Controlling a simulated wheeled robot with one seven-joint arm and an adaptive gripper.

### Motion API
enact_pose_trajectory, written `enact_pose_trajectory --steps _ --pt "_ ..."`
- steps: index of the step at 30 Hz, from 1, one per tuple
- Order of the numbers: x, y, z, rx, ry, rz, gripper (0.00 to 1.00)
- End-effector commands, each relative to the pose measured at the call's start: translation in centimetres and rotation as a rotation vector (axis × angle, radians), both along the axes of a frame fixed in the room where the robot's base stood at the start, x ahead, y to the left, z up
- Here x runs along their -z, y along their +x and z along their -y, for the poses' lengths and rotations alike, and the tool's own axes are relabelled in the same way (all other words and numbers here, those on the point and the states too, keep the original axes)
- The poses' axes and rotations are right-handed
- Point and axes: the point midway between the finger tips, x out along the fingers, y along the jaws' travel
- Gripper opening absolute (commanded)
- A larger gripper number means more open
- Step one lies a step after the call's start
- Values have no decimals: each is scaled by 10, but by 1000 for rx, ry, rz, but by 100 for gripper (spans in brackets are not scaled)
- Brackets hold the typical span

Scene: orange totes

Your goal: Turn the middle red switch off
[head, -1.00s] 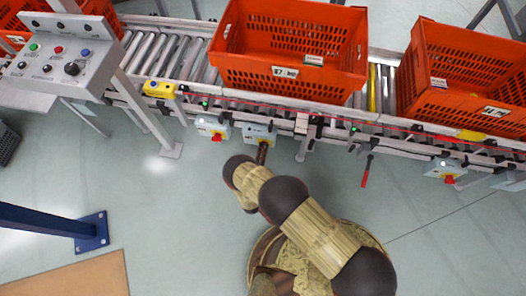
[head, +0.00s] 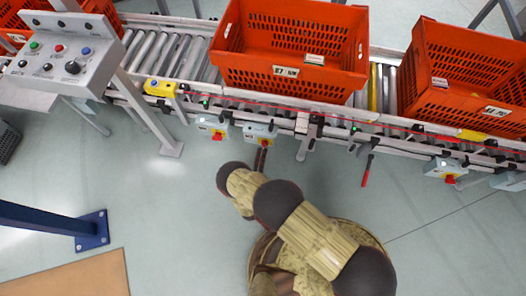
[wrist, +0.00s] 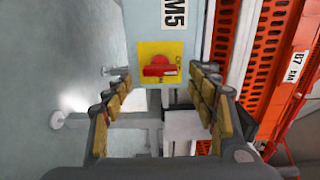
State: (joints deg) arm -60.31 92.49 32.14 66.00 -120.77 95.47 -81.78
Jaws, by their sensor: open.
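The middle red switch (head: 265,141) is on a grey box (head: 251,130) under the front edge of the conveyor. In the wrist view the red rotary switch (wrist: 158,70) sits on a yellow plate (wrist: 146,49), its handle lying crosswise in the picture. The plate's small lettering is too blurred to read; a label M5 (wrist: 175,12) is on the box. My gripper (head: 261,156) is just in front of the box. In the wrist view its padded fingers are spread open, one to each side of the switch, with nothing between them.
Similar red switches are on boxes to the left (head: 217,134) and far right (head: 449,179). Orange totes (head: 290,50) stand on the roller conveyor (head: 165,52) above. A red-handled lever (head: 366,172) hangs to the right. A button panel (head: 62,60) is at upper left. Floor in front is open.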

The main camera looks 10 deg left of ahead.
Motion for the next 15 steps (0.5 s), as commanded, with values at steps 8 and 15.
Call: enact_pose_trajectory --steps 8,15 --pt "1 -55 0 -6 -1 -1 58" --pt "0 -81 1 -3 0 0 58"
